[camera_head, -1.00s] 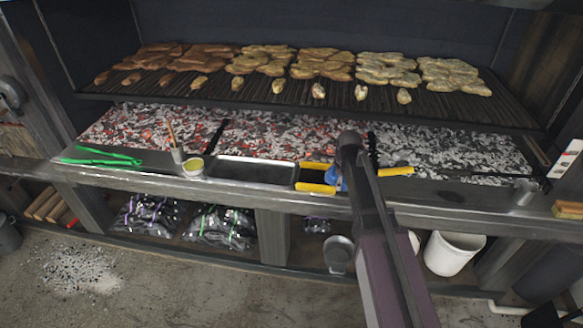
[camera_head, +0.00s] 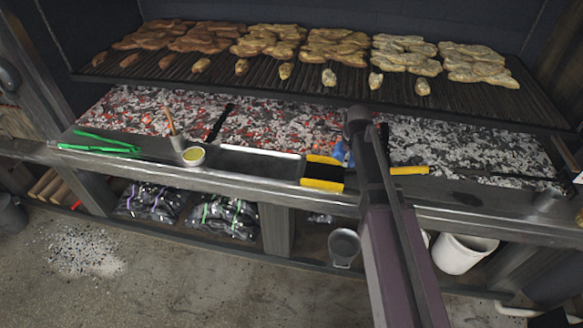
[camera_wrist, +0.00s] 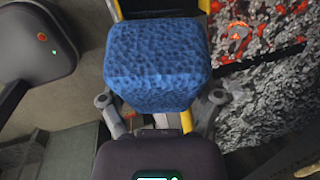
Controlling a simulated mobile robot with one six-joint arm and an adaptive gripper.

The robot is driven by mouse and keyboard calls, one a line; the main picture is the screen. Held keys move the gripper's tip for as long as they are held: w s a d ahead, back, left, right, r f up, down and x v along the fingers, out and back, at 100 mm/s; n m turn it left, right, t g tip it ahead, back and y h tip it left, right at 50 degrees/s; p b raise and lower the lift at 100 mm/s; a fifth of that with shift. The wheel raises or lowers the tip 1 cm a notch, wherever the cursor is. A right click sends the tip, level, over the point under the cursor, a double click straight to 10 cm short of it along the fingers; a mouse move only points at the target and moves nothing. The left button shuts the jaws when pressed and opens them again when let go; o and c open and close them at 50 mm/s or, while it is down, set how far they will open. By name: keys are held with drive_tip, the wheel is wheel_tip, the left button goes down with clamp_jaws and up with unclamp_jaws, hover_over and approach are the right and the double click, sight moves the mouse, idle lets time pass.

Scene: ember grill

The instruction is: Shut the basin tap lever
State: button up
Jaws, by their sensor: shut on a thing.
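A blue, rough-surfaced block like a sponge (camera_wrist: 158,65) fills the upper middle of the wrist view, between the two fingers of my gripper (camera_wrist: 160,98). My gripper is shut on this blue block. In the head view a bit of the blue block (camera_head: 339,152) shows beside my arm, above the grill's front ledge. My arm hides most of the gripper there. No basin, tap or lever can be made out in either view.
The front ledge (camera_head: 240,184) carries green tongs (camera_head: 100,145), a small yellow-filled cup (camera_head: 193,156), a metal tray (camera_head: 258,171) and a black-and-yellow item (camera_head: 323,184). Glowing coals (camera_head: 275,128) lie behind it. A white bucket (camera_head: 462,254) stands below.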

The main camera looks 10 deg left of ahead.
drive_tip(key=shift+d, duration=0.15)
drive_tip(key=shift+s+f, duration=0.15)
drive_tip(key=shift+f, duration=0.05)
drive_tip(key=s+a+f+b, duration=0.5)
drive_tip(key=s+f+b, duration=0.1)
drive_tip(key=s, duration=0.2)
drive_tip(key=shift+n, duration=0.3)
drive_tip(key=shift+a, duration=0.1)
drive_tip(key=w+a, duration=0.3)
drive_tip(key=w, duration=0.1)
drive_tip(key=w+a+f+b, duration=0.1)
drive_tip(key=w+a, duration=0.5)
drive_tip(key=w, duration=0.1)
drive_tip(key=shift+w+f+b, duration=0.2)
drive_tip(key=shift+w+b, duration=0.1)
drive_tip(key=shift+b, duration=0.05)
